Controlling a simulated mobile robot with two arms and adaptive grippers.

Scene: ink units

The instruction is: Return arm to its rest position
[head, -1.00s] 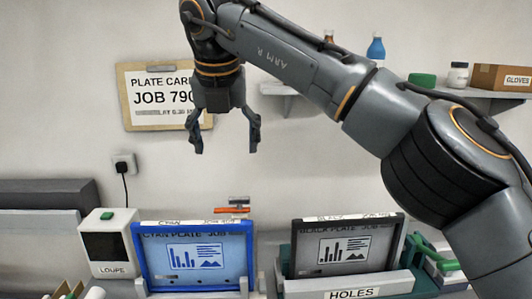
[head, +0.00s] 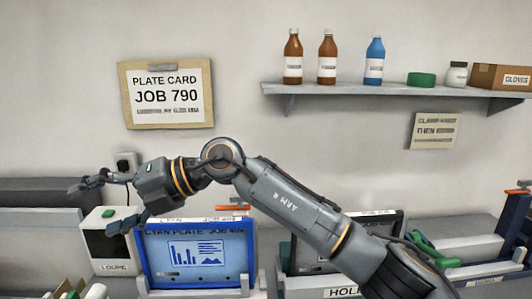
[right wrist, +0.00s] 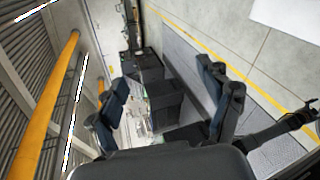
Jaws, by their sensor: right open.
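My right arm reaches in from the lower right in the head view, its upper link marked as an arm label. My right gripper (head: 98,205) points left, above the loupe box and left of the cyan plate (head: 196,252). Its two fingers are spread apart with nothing between them. In the right wrist view the right gripper (right wrist: 165,112) also shows open and empty, with a blurred, tilted look at floor and dark equipment beyond. My left gripper is not in the head view.
The loupe box (head: 108,246) stands just below the right gripper. A second plate (head: 374,228) in its holder is partly hidden behind my arm. A wall shelf (head: 400,91) carries bottles and a gloves box (head: 502,78). The plate card (head: 167,95) hangs on the wall.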

